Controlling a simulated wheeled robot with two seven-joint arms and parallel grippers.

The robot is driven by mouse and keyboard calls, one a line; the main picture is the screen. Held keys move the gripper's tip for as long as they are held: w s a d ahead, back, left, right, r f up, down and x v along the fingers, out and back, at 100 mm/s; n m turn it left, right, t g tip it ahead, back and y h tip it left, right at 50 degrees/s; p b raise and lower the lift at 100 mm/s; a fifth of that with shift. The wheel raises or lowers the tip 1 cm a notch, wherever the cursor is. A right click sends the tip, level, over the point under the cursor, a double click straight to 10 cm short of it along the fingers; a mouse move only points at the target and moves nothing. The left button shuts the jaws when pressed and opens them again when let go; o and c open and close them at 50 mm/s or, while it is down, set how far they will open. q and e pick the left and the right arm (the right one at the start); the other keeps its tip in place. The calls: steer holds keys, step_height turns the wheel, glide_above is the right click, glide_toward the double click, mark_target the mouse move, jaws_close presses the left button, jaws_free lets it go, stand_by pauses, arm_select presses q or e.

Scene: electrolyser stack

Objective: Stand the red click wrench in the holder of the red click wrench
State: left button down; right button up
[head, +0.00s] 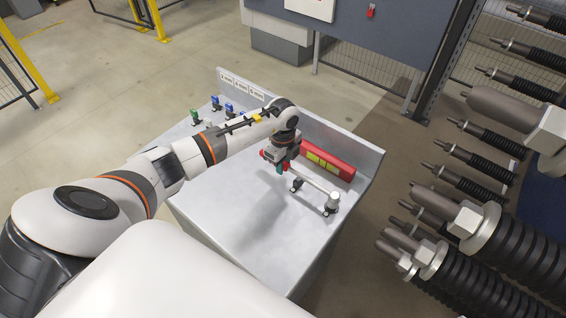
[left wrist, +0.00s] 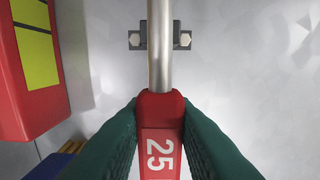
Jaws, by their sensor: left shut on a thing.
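The red click wrench has a red grip marked 25 (left wrist: 159,140) and a silver shaft (left wrist: 160,45). In the head view its shaft (head: 318,184) runs right from my left gripper (head: 281,166) to a grey cylindrical end. My left gripper is shut on the red grip; its green fingers (left wrist: 160,130) press it from both sides in the left wrist view. The wrench lies level, over a dark bracket (left wrist: 135,40) with two bolts; whether it touches the bracket cannot be told. I cannot identify the wrench's holder with certainty. My right gripper is out of view.
A red box with yellow panels (head: 326,160) stands by the bench's back wall, close to my left gripper. Small blue and green pieces (head: 229,106) stand at the bench's far left. The front of the grey bench (head: 240,245) is clear. Large black-ribbed rods (head: 480,250) are at right.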

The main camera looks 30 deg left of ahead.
arm_select(q)
steer(key=shift+f+b, duration=0.4)
steer(key=shift+f, duration=0.25)
steer(key=c, duration=1.1)
jaws_free()
steer(key=shift+r, duration=0.1)
step_height(320, 180, up, 12)
steer(key=shift+f+b, duration=0.1)
steer(key=shift+b, duration=0.9)
